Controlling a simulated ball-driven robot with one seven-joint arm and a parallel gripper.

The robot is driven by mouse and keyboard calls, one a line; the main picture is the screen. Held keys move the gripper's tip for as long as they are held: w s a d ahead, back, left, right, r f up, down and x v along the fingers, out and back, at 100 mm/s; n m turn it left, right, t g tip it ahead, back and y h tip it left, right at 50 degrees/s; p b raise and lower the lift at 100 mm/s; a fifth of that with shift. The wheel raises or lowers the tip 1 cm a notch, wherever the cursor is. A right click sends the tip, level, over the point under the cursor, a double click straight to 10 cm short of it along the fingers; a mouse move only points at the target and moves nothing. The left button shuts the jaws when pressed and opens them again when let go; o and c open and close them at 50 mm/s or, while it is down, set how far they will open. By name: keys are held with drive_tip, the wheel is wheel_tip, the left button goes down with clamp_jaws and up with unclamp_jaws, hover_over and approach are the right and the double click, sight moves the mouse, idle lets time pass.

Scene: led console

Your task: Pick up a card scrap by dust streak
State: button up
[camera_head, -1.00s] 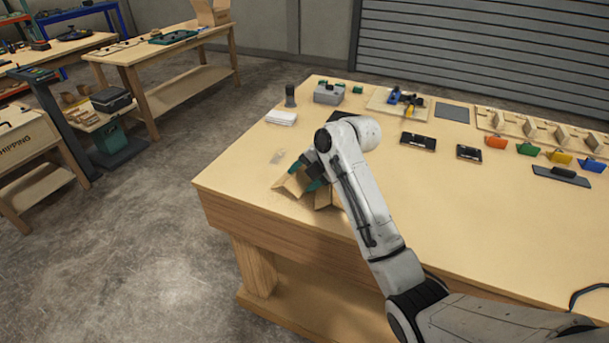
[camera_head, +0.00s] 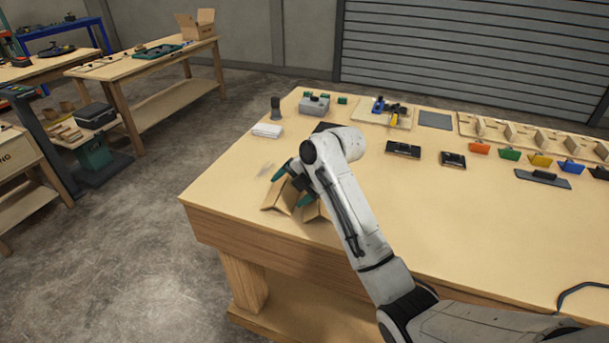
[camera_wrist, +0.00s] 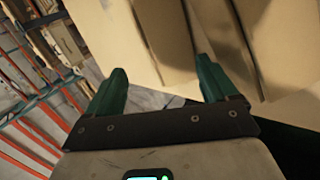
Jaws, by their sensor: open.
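Two folded tan card scraps stand near the left front corner of the wooden table; the left one (camera_head: 279,196) is clearer, and the right one (camera_head: 316,211) is partly hidden by my arm. A faint grey dust streak (camera_head: 265,168) lies on the tabletop just behind the left scrap. My gripper (camera_head: 292,187) is open, with its teal fingers at the upper part of the scraps. In the wrist view, my gripper's fingers (camera_wrist: 162,76) are apart and tan card faces (camera_wrist: 195,30) fill much of the picture beyond them. I cannot tell whether they touch the card.
A white stack (camera_head: 267,130), a dark cup (camera_head: 276,107) and a grey box (camera_head: 314,104) stand at the table's back left. The tabletop (camera_head: 430,220) right of my arm is clear.

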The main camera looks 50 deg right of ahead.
drive_tip(key=b+v, duration=0.1)
drive_tip(key=v, duration=1.1)
drive_tip(key=shift+r+b, duration=0.2)
drive_tip(key=shift+b, duration=0.15)
